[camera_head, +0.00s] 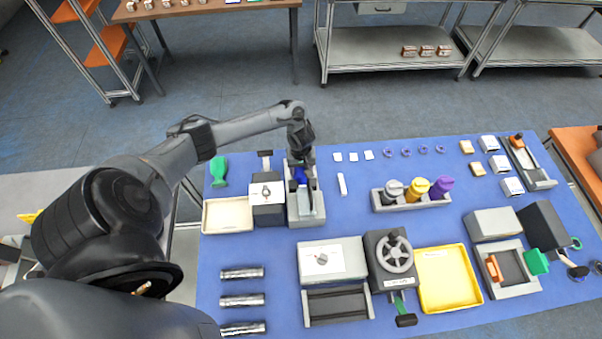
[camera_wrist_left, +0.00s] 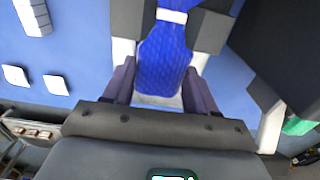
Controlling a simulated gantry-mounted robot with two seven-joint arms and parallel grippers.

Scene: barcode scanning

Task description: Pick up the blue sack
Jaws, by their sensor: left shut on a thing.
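The blue sack (camera_head: 300,176) is a small bright blue bag at the grey slotted fixture (camera_head: 306,212) on the left part of the blue table. In the left wrist view, the sack (camera_wrist_left: 165,62) has a textured surface and a white band near its top. My left gripper (camera_head: 300,164) reaches down over it from above. In the left wrist view, the left gripper (camera_wrist_left: 161,80) has one dark finger on each side of the sack and is shut on it. I cannot tell whether the sack touches the fixture. My right gripper is in neither view.
A box with a dial (camera_head: 268,191) stands close left of the fixture, with a cream tray (camera_head: 228,215) beyond it.

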